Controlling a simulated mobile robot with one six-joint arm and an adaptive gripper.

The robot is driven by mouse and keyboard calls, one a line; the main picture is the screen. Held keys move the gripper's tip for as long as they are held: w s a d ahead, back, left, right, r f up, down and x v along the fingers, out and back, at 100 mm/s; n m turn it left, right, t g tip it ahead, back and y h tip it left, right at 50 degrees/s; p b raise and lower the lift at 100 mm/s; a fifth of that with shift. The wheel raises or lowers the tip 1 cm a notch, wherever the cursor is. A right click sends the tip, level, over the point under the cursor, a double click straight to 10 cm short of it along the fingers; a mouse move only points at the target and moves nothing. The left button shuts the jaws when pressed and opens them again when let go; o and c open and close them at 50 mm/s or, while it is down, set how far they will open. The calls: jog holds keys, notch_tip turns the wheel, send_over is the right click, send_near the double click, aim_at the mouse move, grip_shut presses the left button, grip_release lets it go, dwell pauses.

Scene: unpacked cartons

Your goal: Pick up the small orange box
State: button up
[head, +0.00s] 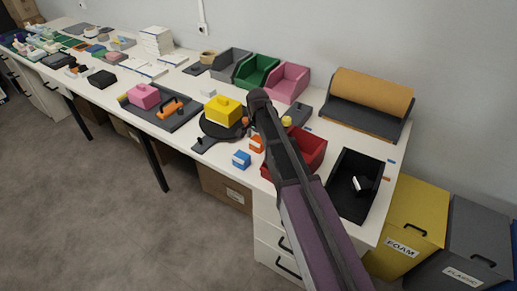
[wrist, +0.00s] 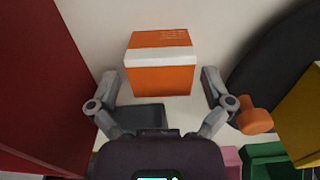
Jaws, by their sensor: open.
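The small orange box (head: 257,144) stands on the white table beside the red bin, partly covered by my arm in the head view. In the wrist view the orange box (wrist: 162,78) has a white band across it and lies ahead, between the lines of my two fingers. My gripper (wrist: 160,88) is open, with one finger to each side of the box and a visible gap on both sides. I cannot tell how far the fingertips are above the table. In the head view the gripper is hidden by my arm.
A red bin (wrist: 45,85) rises close on the left in the wrist view. A dark round pan (wrist: 275,55) with a yellow block (wrist: 304,105) and an orange knob-like piece (wrist: 254,115) lie on the right. A blue box (head: 241,159) stands near the table's front edge.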

jog(key=shift+f+b, duration=0.45)
jog(key=shift+f, duration=0.25)
jog(key=c, duration=0.8)
